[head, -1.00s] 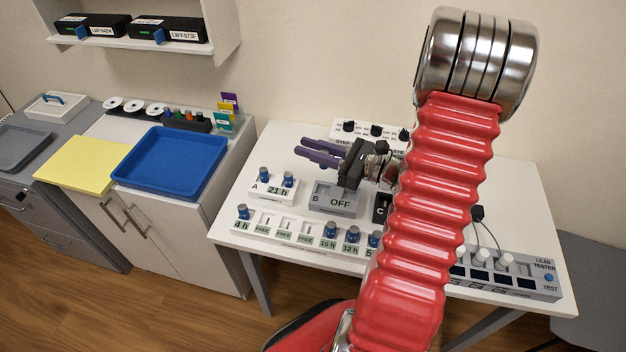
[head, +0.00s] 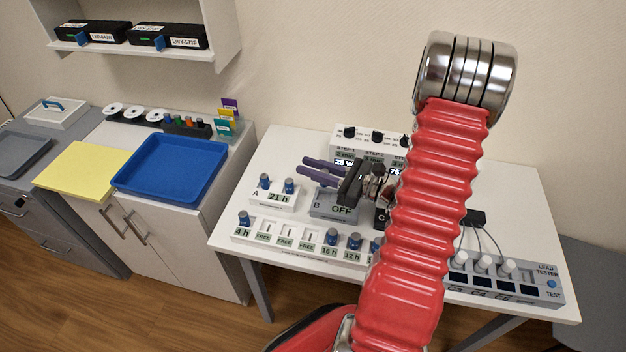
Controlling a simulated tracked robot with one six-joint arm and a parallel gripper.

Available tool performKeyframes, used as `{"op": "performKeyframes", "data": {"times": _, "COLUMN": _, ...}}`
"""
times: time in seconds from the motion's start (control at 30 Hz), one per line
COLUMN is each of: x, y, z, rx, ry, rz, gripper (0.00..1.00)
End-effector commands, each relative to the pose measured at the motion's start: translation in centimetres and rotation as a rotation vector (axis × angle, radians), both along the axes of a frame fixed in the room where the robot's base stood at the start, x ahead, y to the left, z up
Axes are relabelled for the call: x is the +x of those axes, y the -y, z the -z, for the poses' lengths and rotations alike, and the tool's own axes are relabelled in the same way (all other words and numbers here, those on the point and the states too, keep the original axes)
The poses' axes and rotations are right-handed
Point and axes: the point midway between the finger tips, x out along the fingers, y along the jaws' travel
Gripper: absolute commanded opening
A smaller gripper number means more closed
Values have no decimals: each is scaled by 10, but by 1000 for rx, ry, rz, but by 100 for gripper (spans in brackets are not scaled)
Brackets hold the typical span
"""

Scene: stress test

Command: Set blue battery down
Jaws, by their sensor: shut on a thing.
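My gripper (head: 306,169) has purple fingers that point left over the white table, above the grey box B (head: 335,208) that reads OFF. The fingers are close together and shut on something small. The held thing is mostly hidden between them, so its shape and colour are hard to make out. Box A (head: 273,200), reading 21 h, holds two blue-topped batteries (head: 289,186) upright. The long white slot strip (head: 285,247) in front has a blue battery (head: 243,218) at its 4 h slot, several FREE slots, and batteries (head: 331,236) at 16 h and 12 h.
My red arm hides the table's middle right and most of box C. A box with knobs (head: 377,137) stands behind the gripper. A lead tester (head: 520,287) with cables is at right. A blue tray (head: 170,168) and yellow pad (head: 85,168) lie on the left cabinets.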

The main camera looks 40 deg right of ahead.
Motion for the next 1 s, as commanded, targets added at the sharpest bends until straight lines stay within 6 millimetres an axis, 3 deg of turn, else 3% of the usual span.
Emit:
{"op": "performKeyframes", "data": {"times": 0.47, "x": 1, "y": -1, "z": 8, "rx": 0, "ry": 0, "rz": -2, "gripper": 0}}
{"op": "performKeyframes", "data": {"times": 0.83, "x": 1, "y": -1, "z": 42, "rx": 3, "ry": -2, "rz": -3, "gripper": 0}}
{"op": "performKeyframes", "data": {"times": 1.0, "x": 1, "y": -1, "z": 48, "rx": -1, "ry": 1, "rz": -4, "gripper": 0}}
